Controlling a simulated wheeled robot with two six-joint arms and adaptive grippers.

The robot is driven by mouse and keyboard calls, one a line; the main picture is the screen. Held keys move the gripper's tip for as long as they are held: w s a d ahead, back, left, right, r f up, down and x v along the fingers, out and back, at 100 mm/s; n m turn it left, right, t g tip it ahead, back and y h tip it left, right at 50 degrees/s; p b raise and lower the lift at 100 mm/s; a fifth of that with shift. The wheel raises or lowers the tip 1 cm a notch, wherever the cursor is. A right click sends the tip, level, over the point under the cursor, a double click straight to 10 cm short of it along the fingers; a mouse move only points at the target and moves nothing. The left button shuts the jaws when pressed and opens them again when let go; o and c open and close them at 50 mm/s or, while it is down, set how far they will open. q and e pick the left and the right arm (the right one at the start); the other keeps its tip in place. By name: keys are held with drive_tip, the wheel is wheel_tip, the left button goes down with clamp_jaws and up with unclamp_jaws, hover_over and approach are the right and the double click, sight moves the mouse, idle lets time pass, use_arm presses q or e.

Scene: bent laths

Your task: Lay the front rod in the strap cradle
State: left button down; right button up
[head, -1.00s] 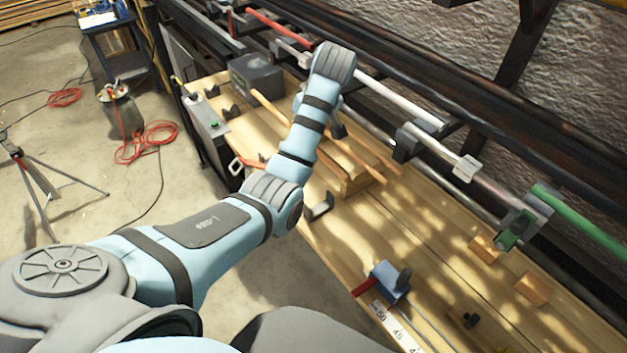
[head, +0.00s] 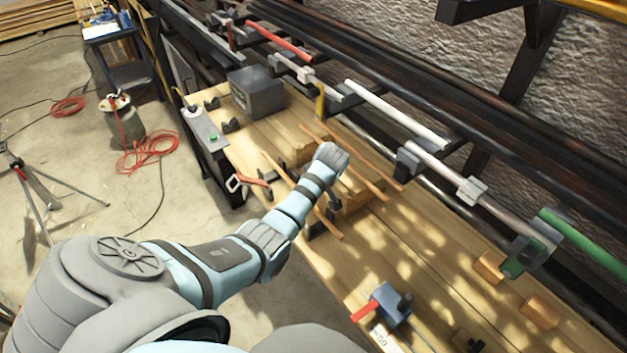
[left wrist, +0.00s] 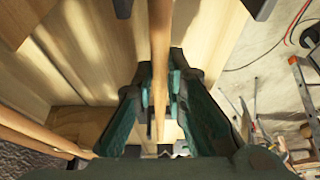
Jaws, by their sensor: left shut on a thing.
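The front rod (head: 328,224), a thin brown wooden one, lies along the bench's front side, apart from two similar rods (head: 375,187) by a wood block. In the left wrist view the rod (left wrist: 160,35) runs lengthwise through my left gripper (left wrist: 161,78), which is shut on it. My right gripper is not in view.
A dark grey box (head: 258,92) stands at the bench's far left. A blue clamp-like block (head: 390,304) and wood blocks (head: 489,267) lie to the right. A rack with coloured bars (head: 580,240) runs along the back. A red-handled tool (head: 240,181) shows at the front edge.

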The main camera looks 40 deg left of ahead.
use_arm(q)
drive_tip(key=shift+f, duration=0.15)
drive_tip(key=shift+d, duration=0.1)
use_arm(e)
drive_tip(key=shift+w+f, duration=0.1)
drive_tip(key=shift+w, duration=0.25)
use_arm(q)
drive_tip(key=shift+s+f, duration=0.1)
drive_tip(key=shift+f, duration=0.25)
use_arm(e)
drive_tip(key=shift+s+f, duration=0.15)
use_arm(q)
drive_tip(key=c, duration=1.6)
unclamp_jaws()
drive_tip(key=shift+c, duration=0.2)
drive_tip(key=shift+r, duration=0.1)
